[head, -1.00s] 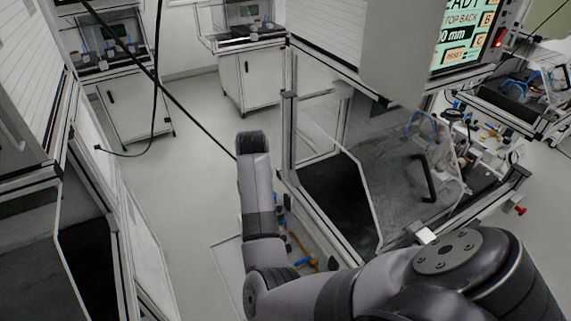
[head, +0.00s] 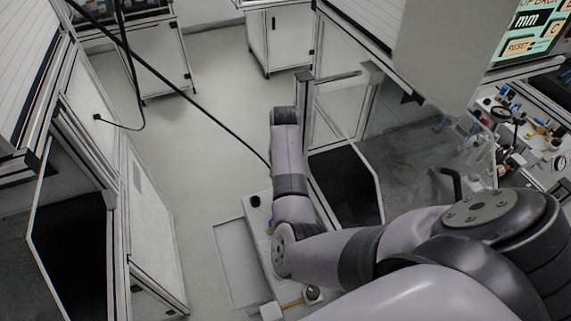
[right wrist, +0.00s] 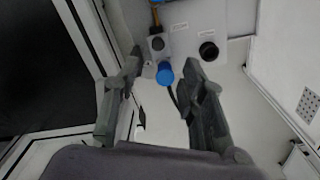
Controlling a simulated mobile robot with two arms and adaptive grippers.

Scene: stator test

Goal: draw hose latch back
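In the right wrist view, a blue round cap (right wrist: 165,74) sits beside a small grey fitting (right wrist: 149,70) at the edge of a pale panel (right wrist: 190,18). A grey block with an orange-brown rod (right wrist: 155,17) is just above it. I cannot tell which of these parts is the hose latch. My right gripper (right wrist: 162,70) is open, with one finger on each side of the cap in this view; contact is not clear. My left gripper is not in view.
A black knob (right wrist: 208,50) is on the panel right of the fingers; it also shows in the head view (head: 255,201). A yellow rod (head: 292,303) lies near the bottom. A glass-sided enclosure (head: 345,185) stands right of my arm. Open floor (head: 190,150) lies left.

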